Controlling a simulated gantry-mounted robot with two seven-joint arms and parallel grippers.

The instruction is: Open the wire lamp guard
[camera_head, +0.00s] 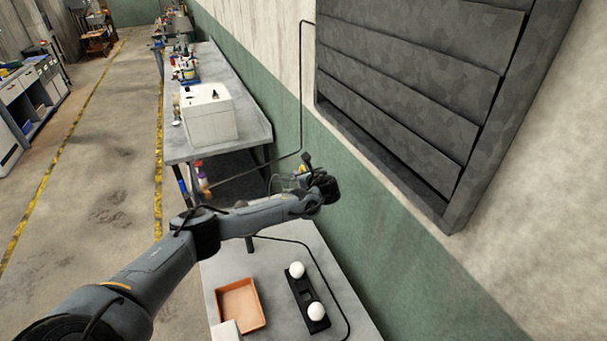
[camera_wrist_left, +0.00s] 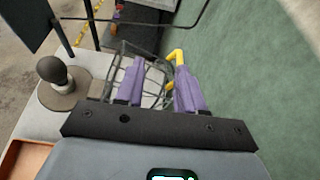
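The wire lamp guard (camera_wrist_left: 153,72) is a cage of thin grey wire in the left wrist view, seen behind and between my fingers. It shows small and partly hidden by my arm in the head view (camera_head: 283,183). A yellow handle-like piece (camera_wrist_left: 178,56) stands at the guard's right side, close to the tip of my right-hand purple finger, which hides part of it. My left gripper (camera_wrist_left: 160,66) has its two purple fingers apart, over the guard. I cannot tell whether a finger touches the guard or the yellow piece. My right gripper is out of view.
An orange tray (camera_head: 262,318) and a black holder (camera_head: 306,293) with two white bulbs (camera_head: 297,270) are on the near table. A round base with a dark knob (camera_wrist_left: 52,70) stands left of the guard. The green wall (camera_wrist_left: 255,70) is close on the right.

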